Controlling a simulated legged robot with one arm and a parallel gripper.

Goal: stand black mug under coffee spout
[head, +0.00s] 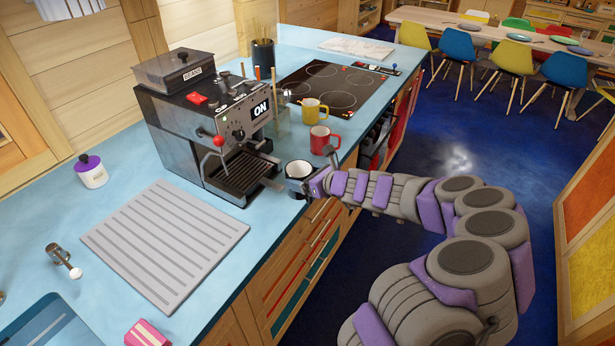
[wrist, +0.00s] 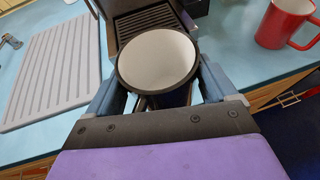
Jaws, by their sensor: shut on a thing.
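The black mug (head: 298,171) with a white inside is held upright in my gripper (head: 310,186), at the front right of the coffee machine. In the wrist view the mug (wrist: 157,60) sits between the two fingers of my gripper (wrist: 157,88), which are shut on its sides. The coffee machine (head: 205,125) stands on the blue counter, with an "ON" display and a red-knobbed lever. Its slatted drip tray (head: 243,172) is just left of the mug; it also shows behind the mug in the wrist view (wrist: 147,20). The spout is hard to make out in the head view.
A red mug (head: 323,139) and a yellow mug (head: 314,111) stand on the counter behind the black mug. A grey ribbed mat (head: 165,240) lies left of the machine. A black cooktop (head: 335,85) is farther back.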

